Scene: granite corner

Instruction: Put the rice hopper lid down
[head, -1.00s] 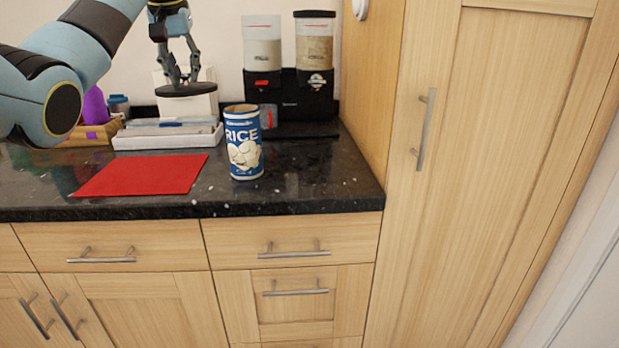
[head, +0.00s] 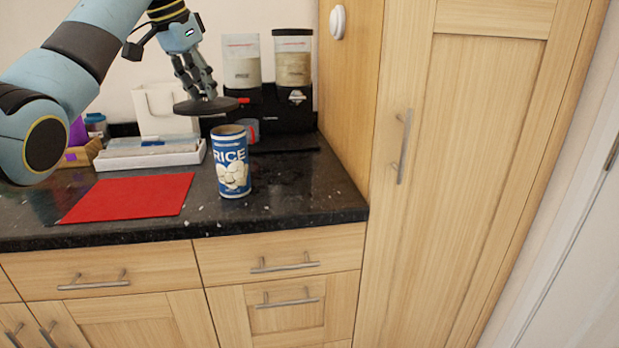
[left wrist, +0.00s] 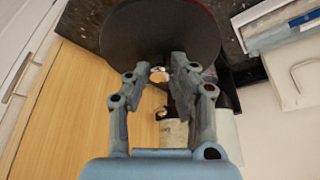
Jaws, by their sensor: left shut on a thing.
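The rice hopper lid is a dark round disc (head: 207,106), held in the air above the counter, behind and a little left of the rice can's top in the head view. My left gripper (head: 207,94) is shut on the lid's raised middle from above. In the left wrist view the lid (left wrist: 160,35) spans the top, with the fingers of my left gripper (left wrist: 160,75) at its centre. The rice hopper (head: 242,62), a clear container without a lid, stands on a black dispenser base beside a second, lidded hopper (head: 292,60). My right gripper is not in view.
A blue rice can (head: 231,165) stands open on the black granite counter (head: 290,190). A red mat (head: 128,197) lies flat to its left. A white tray (head: 150,160), a white bag (head: 160,108) and a wooden box (head: 82,153) stand behind. A tall cabinet (head: 465,140) bounds the right.

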